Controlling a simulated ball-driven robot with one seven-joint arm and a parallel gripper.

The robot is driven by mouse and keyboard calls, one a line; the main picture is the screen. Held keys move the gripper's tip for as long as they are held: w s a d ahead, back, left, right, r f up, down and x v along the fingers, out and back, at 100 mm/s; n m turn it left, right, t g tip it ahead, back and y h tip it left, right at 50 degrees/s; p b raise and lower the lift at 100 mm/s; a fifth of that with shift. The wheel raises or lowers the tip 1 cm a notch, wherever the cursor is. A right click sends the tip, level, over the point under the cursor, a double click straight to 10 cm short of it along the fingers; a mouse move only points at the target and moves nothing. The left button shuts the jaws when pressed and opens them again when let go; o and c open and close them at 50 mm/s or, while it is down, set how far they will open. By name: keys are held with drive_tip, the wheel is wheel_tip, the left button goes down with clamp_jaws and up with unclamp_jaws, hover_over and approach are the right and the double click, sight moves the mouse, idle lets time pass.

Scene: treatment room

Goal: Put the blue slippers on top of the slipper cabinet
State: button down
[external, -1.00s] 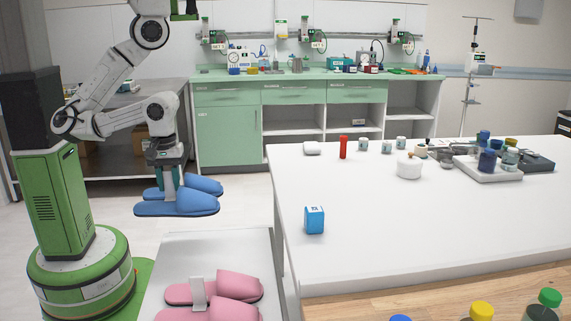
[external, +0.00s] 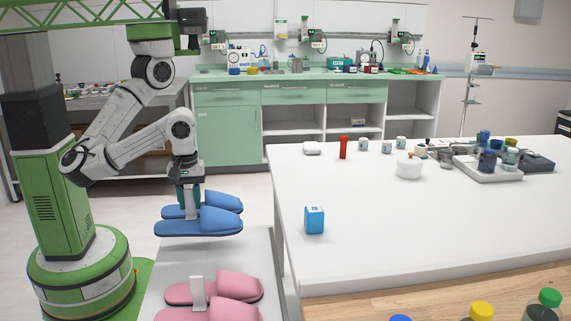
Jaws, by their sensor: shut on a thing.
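The pair of blue slippers (external: 215,221) hangs from my gripper (external: 192,212), toes to the right. My gripper points down and is shut on the slippers at their inner sides.
A large white table (external: 420,235) stands close on the right, with a blue box (external: 314,220) near its left edge. A green counter (external: 228,125) is at the back. The cabinet top between the pink and blue slippers is clear.

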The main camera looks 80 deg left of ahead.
sight(206, 195)
drive_tip(key=shift+w+d+f+b, duration=0.25)
drive_tip(key=shift+w+f+b, duration=0.2)
drive_tip(key=shift+f+b, duration=0.1)
drive_tip(key=w+f, duration=0.1)
drive_tip(key=w+d+f, duration=0.1)
drive_tip(key=f, duration=0.1)
drive_tip(key=w+d+f, duration=0.1)
drive_tip(key=w+f, duration=0.1)
drive_tip(key=shift+d, duration=0.25)
drive_tip(key=shift+f+b, duration=0.45)
drive_tip(key=shift+f, duration=1.15)
drive_tip(key=shift+f, duration=0.15)
drive_tip(key=c, duration=0.8)
unclamp_jaws()
wheel_tip(206, 195, up, 12)
drive_tip(key=p, duration=0.3)
drive_tip(key=shift+r, duration=0.2)
